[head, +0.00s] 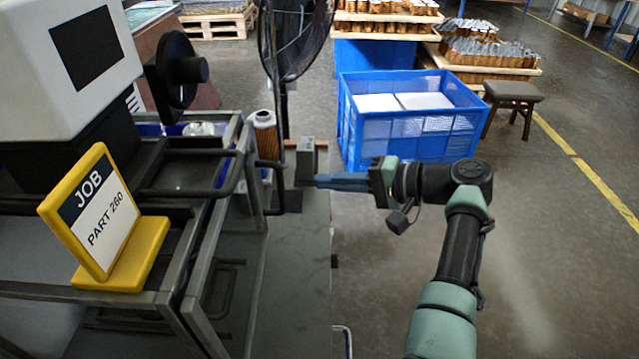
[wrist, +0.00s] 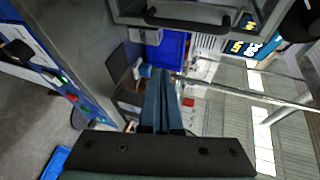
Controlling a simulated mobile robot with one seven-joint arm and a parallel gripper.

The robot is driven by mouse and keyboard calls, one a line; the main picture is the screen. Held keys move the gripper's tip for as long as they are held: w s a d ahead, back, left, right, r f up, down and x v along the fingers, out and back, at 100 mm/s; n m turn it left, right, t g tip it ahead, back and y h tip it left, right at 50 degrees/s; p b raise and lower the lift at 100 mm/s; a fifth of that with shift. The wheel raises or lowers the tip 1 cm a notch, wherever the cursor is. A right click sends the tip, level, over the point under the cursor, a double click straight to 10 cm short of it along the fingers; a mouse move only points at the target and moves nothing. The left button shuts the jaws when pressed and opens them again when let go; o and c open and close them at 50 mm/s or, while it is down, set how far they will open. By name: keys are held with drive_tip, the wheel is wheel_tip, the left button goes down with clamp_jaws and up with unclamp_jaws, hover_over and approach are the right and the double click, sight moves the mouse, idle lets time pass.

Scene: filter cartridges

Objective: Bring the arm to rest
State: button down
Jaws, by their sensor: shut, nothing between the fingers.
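My gripper (head: 318,181) shows in the head view at the middle, pointing left over the right edge of a grey bench. Its blue-grey fingers are together and hold nothing. The fingers also show in the wrist view (wrist: 161,100), close side by side. The fingertips are beside a small grey block-like fixture (head: 306,160) on the bench; I cannot tell whether they touch it. My arm reaches in from the lower right and is bent at the elbow.
A filter cartridge (head: 265,136) stands behind the fixture. A yellow JOB sign (head: 107,222) stands on the cart at left. A blue crate (head: 410,146) with white boxes is behind my gripper. A stool (head: 512,92) is at its right. The floor at right is clear.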

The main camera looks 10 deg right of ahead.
drive_tip(key=w+d+r+n+t+h, duration=0.2)
drive_tip(key=w+d+r+t+h, duration=0.1)
drive_tip(key=w+r+h, duration=0.25)
drive_tip(key=s+a+r+n+t+h, duration=0.1)
drive_tip(key=a+r+t+h, duration=0.1)
drive_tip(key=r, duration=0.4)
drive_tip(key=a+r+n+t+h, duration=0.1)
drive_tip(key=a+r+t+h, duration=0.15)
drive_tip(key=r, duration=0.25)
drive_tip(key=s+a+r+n+t+h, duration=0.1)
drive_tip(key=s+a+r+t, duration=0.25)
drive_tip(key=s+r, duration=0.5)
drive_tip(key=s+a+r+n+t, duration=0.1)
drive_tip(key=s+a+r+t, duration=0.25)
drive_tip(key=s+r, duration=0.5)
drive_tip(key=s+a+r+n+t+h, duration=0.1)
drive_tip(key=s+a+r+t, duration=0.3)
drive_tip(key=s+r, duration=0.45)
wheel_tip(320, 180, up, 15)
drive_tip(key=p, duration=1.4)
drive_tip(key=shift+d+f+t+p, duration=0.15)
drive_tip(key=shift+d+t+p, duration=0.1)
drive_tip(key=shift+t+p, duration=0.15)
